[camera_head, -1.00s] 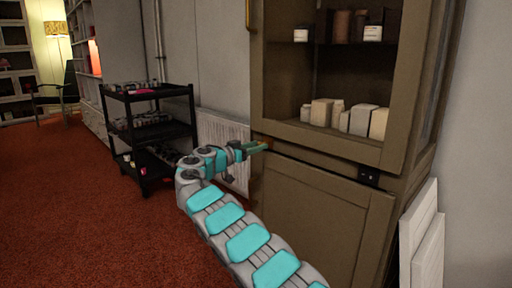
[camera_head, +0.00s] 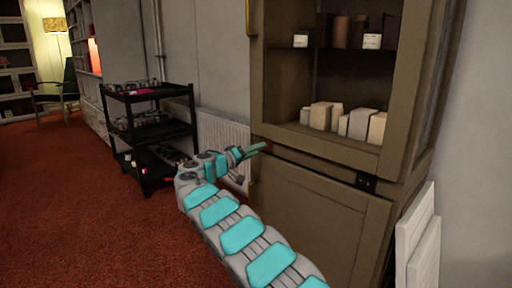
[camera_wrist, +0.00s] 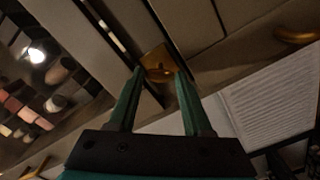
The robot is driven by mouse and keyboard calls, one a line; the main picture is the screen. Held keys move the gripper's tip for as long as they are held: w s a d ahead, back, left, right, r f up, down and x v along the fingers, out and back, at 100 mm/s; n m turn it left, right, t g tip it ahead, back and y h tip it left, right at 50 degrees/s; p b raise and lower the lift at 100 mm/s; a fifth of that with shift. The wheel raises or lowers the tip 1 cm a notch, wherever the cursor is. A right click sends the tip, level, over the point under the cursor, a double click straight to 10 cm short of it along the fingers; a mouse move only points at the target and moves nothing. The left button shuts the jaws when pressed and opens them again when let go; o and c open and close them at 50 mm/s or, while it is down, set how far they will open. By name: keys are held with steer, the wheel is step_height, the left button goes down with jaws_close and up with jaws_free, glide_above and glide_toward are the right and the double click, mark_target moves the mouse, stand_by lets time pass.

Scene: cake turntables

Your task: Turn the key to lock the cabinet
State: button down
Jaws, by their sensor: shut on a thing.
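The olive-brown cabinet (camera_head: 325,215) stands at the right of the head view, with a closed lower door and an upper shelf section. My gripper (camera_wrist: 160,74) has its two green fingers close around a small brass key (camera_wrist: 160,73) in the wrist view. The key sits at a square brass lock plate (camera_wrist: 153,58) on the cabinet front, and my fingertips partly hide it. In the head view my gripper (camera_head: 262,147) reaches the left edge of the cabinet, near the seam above the lower door. The key is too small to make out there.
Boxes and jars (camera_head: 340,120) stand on the cabinet's shelves. A black cart (camera_head: 150,97) with several items stands left of the cabinet, by a white radiator (camera_head: 222,130). White panels (camera_head: 418,240) lean at the right. The red floor at left is open.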

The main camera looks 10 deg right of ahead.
steer(key=shift+n+p, duration=2.5)
steer(key=shift+n, duration=1.3)
steer(key=shift+c, duration=1.6)
jaws_free()
steer(key=v, duration=0.8)
